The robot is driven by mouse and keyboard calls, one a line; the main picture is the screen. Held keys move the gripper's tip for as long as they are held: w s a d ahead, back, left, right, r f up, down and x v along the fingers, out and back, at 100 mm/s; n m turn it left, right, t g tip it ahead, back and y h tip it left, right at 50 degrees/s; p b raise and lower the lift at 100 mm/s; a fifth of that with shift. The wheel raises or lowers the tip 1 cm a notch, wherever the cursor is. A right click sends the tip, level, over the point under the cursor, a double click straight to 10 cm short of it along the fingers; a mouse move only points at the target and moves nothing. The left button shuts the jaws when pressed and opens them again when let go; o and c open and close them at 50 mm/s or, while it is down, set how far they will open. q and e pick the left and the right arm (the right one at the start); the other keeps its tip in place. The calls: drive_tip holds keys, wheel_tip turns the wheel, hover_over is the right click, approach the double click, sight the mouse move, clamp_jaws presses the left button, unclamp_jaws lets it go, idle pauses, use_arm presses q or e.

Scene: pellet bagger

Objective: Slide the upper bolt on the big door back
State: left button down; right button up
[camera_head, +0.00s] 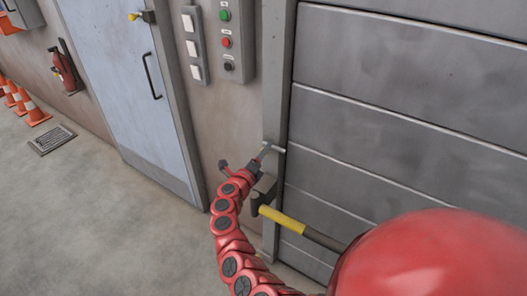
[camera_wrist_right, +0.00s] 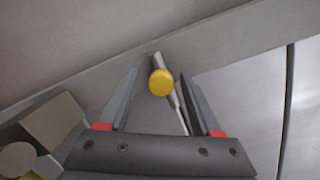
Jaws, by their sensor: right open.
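The big door (camera_head: 400,160) is grey and panelled, on the right in the head view. A short pale bolt (camera_head: 278,148) sits at its left frame. In the right wrist view a rod with a round yellow end (camera_wrist_right: 160,83) stands out from the frame. My right gripper (camera_head: 265,152) is at the bolt, its fingers open on either side of the yellow end, with gaps showing on both sides. The gripper hides part of the bolt in the head view. My left gripper is not in view.
Just below the gripper, a dark bracket (camera_head: 263,190) and a bar with a yellow grip (camera_head: 284,218) stick out; the bracket also shows close by in the wrist view (camera_wrist_right: 55,122). A button box (camera_head: 227,40) is above. A blue-grey door (camera_head: 125,80) is left.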

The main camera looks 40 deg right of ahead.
drive_tip(key=shift+d, duration=0.1)
clamp_jaws()
idle(0.3)
idle(1.1)
